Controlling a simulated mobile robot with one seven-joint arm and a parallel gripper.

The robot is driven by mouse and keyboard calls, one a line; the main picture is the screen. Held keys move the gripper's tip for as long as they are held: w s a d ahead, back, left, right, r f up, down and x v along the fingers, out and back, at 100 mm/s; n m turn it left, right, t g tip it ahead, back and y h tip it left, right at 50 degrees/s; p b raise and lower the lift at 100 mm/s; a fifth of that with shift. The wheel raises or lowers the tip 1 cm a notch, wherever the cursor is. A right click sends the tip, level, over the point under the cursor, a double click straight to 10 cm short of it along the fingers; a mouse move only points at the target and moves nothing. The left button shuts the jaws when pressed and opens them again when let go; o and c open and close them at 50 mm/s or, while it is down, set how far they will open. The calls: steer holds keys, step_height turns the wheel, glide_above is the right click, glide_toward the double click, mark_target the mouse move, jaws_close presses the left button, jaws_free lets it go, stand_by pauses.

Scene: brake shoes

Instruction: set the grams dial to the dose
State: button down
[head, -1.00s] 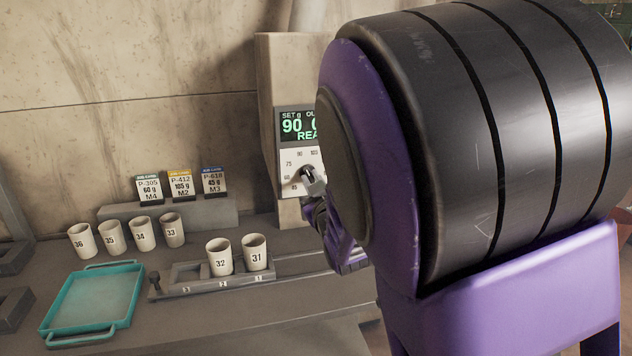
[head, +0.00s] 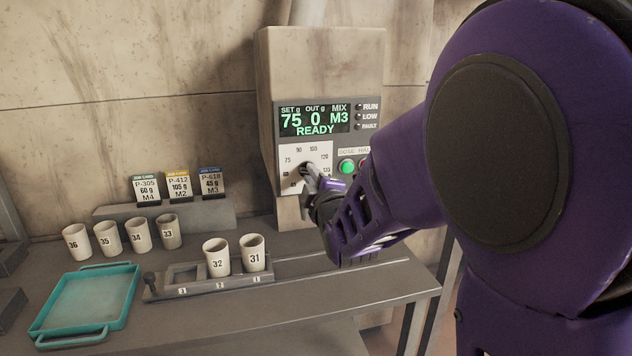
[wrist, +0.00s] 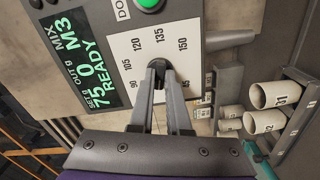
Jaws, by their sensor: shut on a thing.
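The grams dial (head: 306,170) is a dark knob on a white scale plate (head: 321,153) with numbers around it, on the front of the dosing machine. My gripper (head: 312,178) is shut on the dial knob; in the wrist view its fingers (wrist: 157,78) close around the dark knob, hiding much of it and part of the scale. The display (head: 315,119) above reads SET 75 g, OUT 0 g, MIX M3, READY. Three job cards stand on a block: P-305 60 g M4 (head: 146,188), P-412 105 g M2 (head: 178,186) and P-618 45 g M3 (head: 210,182).
A green button (head: 347,167) sits right of the dial. Cups 32 (head: 217,258) and 31 (head: 253,253) stand in a slotted rack (head: 183,275). Several numbered cups (head: 107,238) stand behind a teal tray (head: 42,319). The bench right of the rack has free room.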

steer(key=shift+r+n+b, duration=0.15)
steer(key=shift+n+b, duration=1.75)
steer(key=shift+n, duration=4.6)
steer(key=c, duration=0.9)
jaws_free()
